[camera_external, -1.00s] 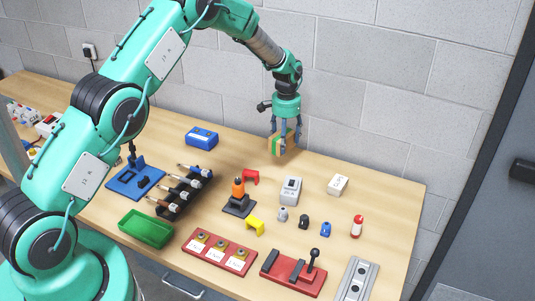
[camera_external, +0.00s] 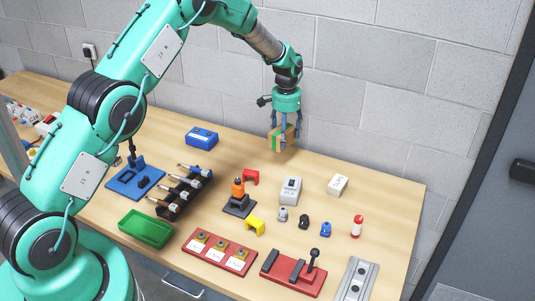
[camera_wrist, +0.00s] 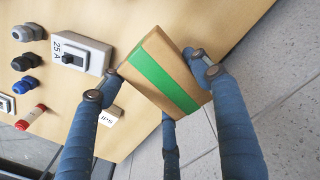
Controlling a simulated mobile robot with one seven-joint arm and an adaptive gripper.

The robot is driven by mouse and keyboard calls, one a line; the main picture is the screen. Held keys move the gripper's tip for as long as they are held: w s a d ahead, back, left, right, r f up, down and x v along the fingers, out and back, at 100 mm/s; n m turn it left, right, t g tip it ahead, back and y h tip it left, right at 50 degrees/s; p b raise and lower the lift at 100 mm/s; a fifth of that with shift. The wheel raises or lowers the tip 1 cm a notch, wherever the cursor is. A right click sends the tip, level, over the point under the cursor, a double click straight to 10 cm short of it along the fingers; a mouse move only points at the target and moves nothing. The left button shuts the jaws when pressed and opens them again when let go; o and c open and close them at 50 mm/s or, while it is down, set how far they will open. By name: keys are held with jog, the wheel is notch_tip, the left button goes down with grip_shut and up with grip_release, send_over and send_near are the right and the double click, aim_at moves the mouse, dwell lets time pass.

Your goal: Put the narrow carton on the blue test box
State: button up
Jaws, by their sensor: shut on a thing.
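The narrow carton (camera_external: 281,138) is brown with a green stripe. My gripper (camera_external: 284,136) is shut on it near the back edge of the table, by the wall. In the wrist view the carton (camera_wrist: 166,72) sits between the fingers of my gripper (camera_wrist: 150,85), tilted in the picture. Whether its underside is clear of the table is hard to tell. The blue test box (camera_external: 201,138) stands on the table to the left of my gripper, near the back edge, with nothing on its top.
A grey switch box (camera_external: 291,190) and a white box (camera_external: 338,185) stand in front and to the right. The table between the carton and blue box is clear.

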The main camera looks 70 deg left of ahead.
jog(key=s+a+n, duration=0.1)
jog(key=s+a, duration=0.2)
jog(key=s, duration=0.8)
jog(key=s+a+n, duration=0.1)
jog(key=s+a, duration=0.3)
jog(key=s, duration=0.8)
jog(key=s+a, duration=0.3)
jog(key=s, duration=0.9)
jog(key=shift+a+n+p, duration=0.2)
jog(key=shift+n+p, duration=0.2)
jog(key=shift+w+a, duration=0.1)
jog(key=shift+w, duration=0.05)
jog(key=p, duration=0.2)
send_over(204, 135)
jog(key=shift+a+f, duration=0.15)
jog(key=shift+f, duration=0.55)
jog(key=shift+f, duration=1.75)
